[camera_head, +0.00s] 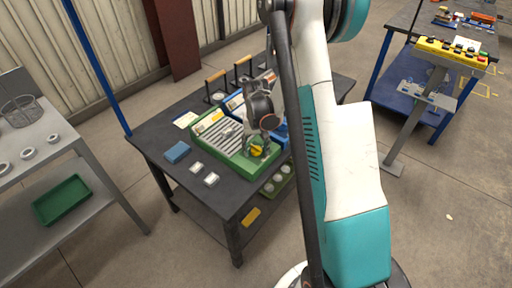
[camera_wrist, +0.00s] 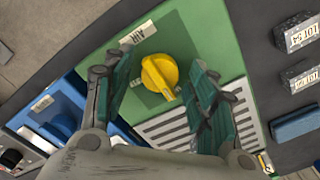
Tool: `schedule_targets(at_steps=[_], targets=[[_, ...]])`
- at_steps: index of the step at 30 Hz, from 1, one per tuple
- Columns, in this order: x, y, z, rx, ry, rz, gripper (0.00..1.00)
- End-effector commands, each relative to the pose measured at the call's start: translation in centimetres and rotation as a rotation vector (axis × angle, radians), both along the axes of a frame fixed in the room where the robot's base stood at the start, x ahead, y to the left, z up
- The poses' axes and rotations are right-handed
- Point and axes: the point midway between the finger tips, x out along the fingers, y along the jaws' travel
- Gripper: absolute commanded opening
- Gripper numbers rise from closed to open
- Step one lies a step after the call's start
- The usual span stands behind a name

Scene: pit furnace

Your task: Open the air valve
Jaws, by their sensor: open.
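The air valve is a yellow knob (camera_wrist: 160,75) on a green panel (camera_wrist: 190,40) with a white AIR label (camera_wrist: 131,35) beside it. In the head view the yellow knob (camera_head: 257,151) sits at the near end of the green unit (camera_head: 222,150) on the dark table. My gripper (camera_wrist: 158,92) is open, with its green-padded fingers on either side of the knob in the wrist view. I cannot tell whether either finger touches it. In the head view my gripper (camera_head: 266,138) is over the green unit, close to the knob.
A blue unit (camera_wrist: 55,110) stands beside the green one. Two small labelled blocks (camera_wrist: 296,32) and a blue block (camera_wrist: 297,124) lie on the dark table (camera_head: 243,193). A yellow button panel (camera_head: 450,52) stands at the right. A grey bench (camera_head: 62,150) is at the left.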

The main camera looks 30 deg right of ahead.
Motion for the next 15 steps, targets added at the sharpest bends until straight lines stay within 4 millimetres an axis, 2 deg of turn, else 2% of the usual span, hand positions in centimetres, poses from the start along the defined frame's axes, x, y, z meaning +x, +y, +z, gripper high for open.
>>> schedule_targets(at_steps=[1, 2, 7, 15], targets=[[0.0, 0.0, 0.02, 0.0, 0.0, 0.0, 0.52], [0.0, 0.0, 0.02, 0.0, 0.0, 0.0, 0.48], [0.0, 0.0, 0.02, 0.0, 0.0, 0.0, 0.09], [0.0, 0.0, 0.02, 0.0, 0.0, -0.008, 0.07]])
